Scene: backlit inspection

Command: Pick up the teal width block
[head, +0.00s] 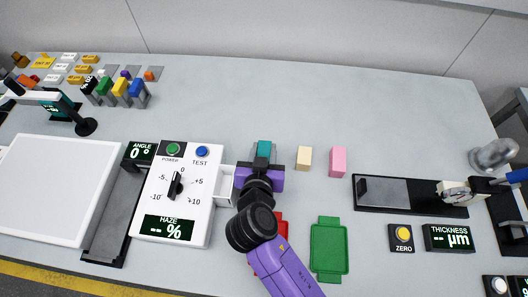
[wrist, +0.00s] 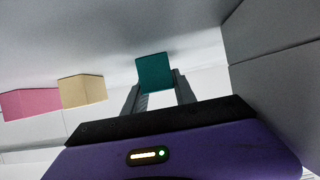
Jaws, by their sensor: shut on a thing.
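The teal width block (head: 264,148) is at the middle of the table in the head view, at the tip of my gripper (head: 263,159). In the wrist view the teal block (wrist: 155,72) sits between the two dark fingers of my gripper (wrist: 157,84), which are shut on it. Its lower part is hidden by the gripper in the head view. I cannot tell whether it touches the table or is slightly above it.
A beige block (head: 304,158) and a pink block (head: 337,161) stand just right of the teal block. A haze box (head: 178,193) is to the left, a green tray (head: 329,250) and a red item (head: 281,226) are nearer. The table behind the blocks is clear.

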